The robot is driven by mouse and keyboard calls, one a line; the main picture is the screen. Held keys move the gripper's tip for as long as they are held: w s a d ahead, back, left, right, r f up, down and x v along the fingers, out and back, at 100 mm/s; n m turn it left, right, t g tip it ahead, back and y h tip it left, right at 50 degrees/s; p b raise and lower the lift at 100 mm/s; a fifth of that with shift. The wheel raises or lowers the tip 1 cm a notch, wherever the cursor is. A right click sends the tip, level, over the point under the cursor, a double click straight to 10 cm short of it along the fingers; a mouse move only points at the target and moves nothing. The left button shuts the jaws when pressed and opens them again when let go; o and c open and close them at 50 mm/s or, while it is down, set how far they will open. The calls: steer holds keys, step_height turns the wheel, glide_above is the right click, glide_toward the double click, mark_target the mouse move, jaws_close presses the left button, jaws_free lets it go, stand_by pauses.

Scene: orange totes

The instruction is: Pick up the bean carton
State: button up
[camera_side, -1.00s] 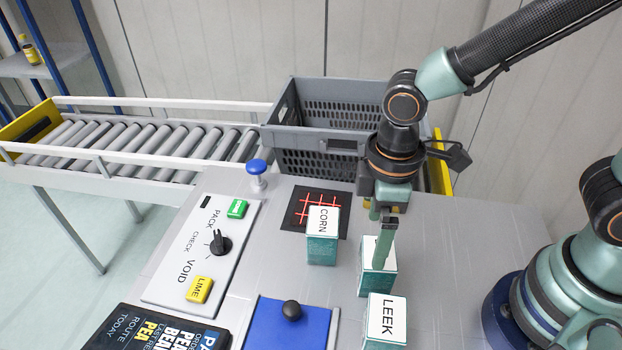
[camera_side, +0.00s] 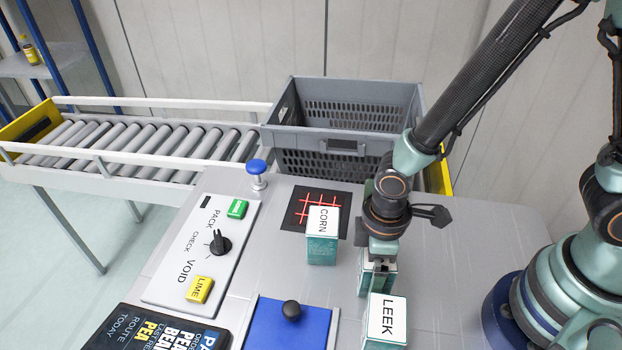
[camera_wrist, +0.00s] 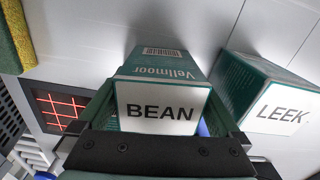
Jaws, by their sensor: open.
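The bean carton (camera_wrist: 160,108) is teal with a white end marked BEAN, and it fills the middle of the wrist view. In the side view the bean carton (camera_side: 364,283) stands between the corn and leek cartons, mostly hidden by my gripper. My gripper (camera_side: 378,275) is lowered over it, pointing down. The jaws are open, with a finger on each side of the carton in the wrist view (camera_wrist: 158,135). I cannot tell whether the fingers touch it.
The leek carton (camera_side: 386,320) stands close in front and the corn carton (camera_side: 322,240) to the left. A grey crate (camera_side: 345,145) is behind, beside a roller conveyor (camera_side: 140,145). A control panel (camera_side: 205,250) and a blue plate with a black knob (camera_side: 290,325) lie left.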

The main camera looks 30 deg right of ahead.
steer(key=shift+f, duration=0.2)
steer(key=c, duration=1.4)
steer(key=shift+r, duration=0.2)
